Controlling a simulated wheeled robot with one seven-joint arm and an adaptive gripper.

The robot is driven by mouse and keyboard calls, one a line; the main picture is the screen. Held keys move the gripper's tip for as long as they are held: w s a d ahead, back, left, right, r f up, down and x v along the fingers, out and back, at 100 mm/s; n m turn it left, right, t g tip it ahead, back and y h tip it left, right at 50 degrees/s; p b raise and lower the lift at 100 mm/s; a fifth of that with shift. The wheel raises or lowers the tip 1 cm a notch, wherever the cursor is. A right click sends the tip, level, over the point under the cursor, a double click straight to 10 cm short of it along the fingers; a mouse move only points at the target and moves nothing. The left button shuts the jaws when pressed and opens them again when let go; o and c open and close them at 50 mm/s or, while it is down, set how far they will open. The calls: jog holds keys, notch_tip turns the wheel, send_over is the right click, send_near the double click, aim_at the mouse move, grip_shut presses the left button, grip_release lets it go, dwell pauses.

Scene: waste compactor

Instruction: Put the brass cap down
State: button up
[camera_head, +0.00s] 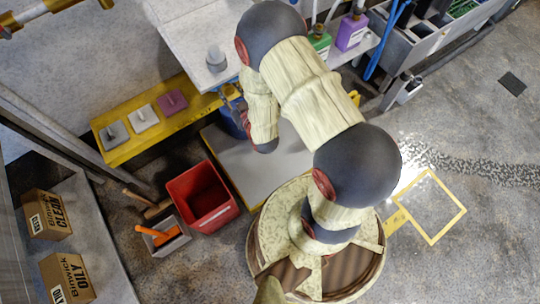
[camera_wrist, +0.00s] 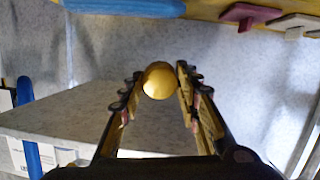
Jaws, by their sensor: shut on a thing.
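The brass cap (camera_wrist: 160,80) shows in the wrist view as a round, gold-coloured shape. It sits between the fingertips of my gripper (camera_wrist: 161,74), which is shut on it. The cap is held up with a pale grey surface behind it. In the head view my arm hides the cap, and my gripper is mostly hidden beside the edge of the grey worktop (camera_head: 198,66).
A yellow shelf (camera_head: 122,154) holds grey, white and purple handled pads. A red bin (camera_head: 203,197) and a small box with orange-handled items (camera_head: 168,238) stand on the floor. Two cardboard boxes (camera_head: 45,214) lie at left. Bottles (camera_head: 352,32) stand at top.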

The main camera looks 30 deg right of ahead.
jog(key=s+f+g+p, duration=0.2)
jog(key=s+f+g, duration=0.1)
jog(key=f, duration=0.9)
jog(key=s+f+g+y+p, duration=0.1)
jog(key=s+f+g+p, duration=0.2)
jog(key=f, duration=1)
jog(key=s+f+g+p, duration=0.2)
jog(key=s+f, duration=0.2)
jog(key=f, duration=0.8)
jog(key=s+d+f+n+g, duration=0.1)
jog(key=s+d+f+g, duration=0.4)
jog(key=s+f, duration=0.5)
jog(key=shift+s+d+f+g+p, duration=0.3)
jog(key=shift+d+f+g, duration=0.1)
jog(key=shift+g, duration=0.6)
